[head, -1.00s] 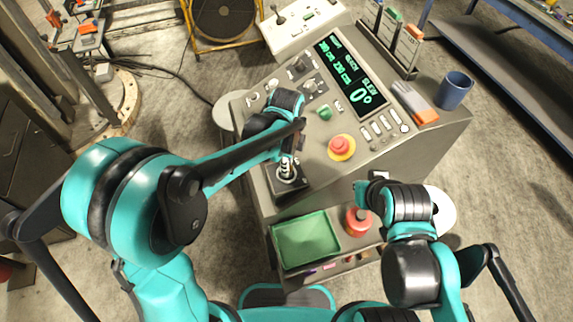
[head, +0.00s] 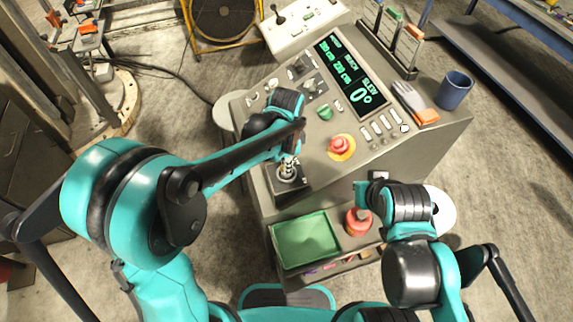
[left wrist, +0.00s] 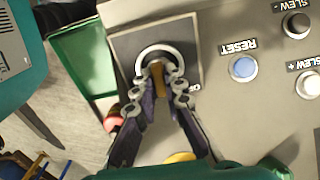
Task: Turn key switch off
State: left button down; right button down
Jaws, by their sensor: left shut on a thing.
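The key switch (left wrist: 140,58) shows in the left wrist view as a silver ring on a grey square plate (left wrist: 187,35). A brown-yellow key (left wrist: 170,80) stands at the ring's middle. My left gripper (left wrist: 162,88) has its two fingers closed on the key, one on each side. In the head view my left gripper (head: 288,166) reaches down onto the plate at the panel's near left corner, and the arm partly covers it.
A red emergency button (head: 340,144), a green button (head: 324,112) and a display (head: 350,78) are on the panel. A blue reset button (left wrist: 243,68) is near the key switch. A green tray (head: 303,240) and a red can (head: 357,221) sit below. A blue mug (head: 455,90) stands right.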

pick_arm(q)
jog(key=n, duration=0.4)
jog(key=shift+n, duration=0.3)
jog(key=n, duration=0.4)
jog(key=shift+n, duration=0.3)
jog(key=c, duration=1.6)
grip_release()
jog(key=shift+r, duration=0.15)
notch_tip(320, 180, up, 12)
jog(key=shift+f, duration=0.15)
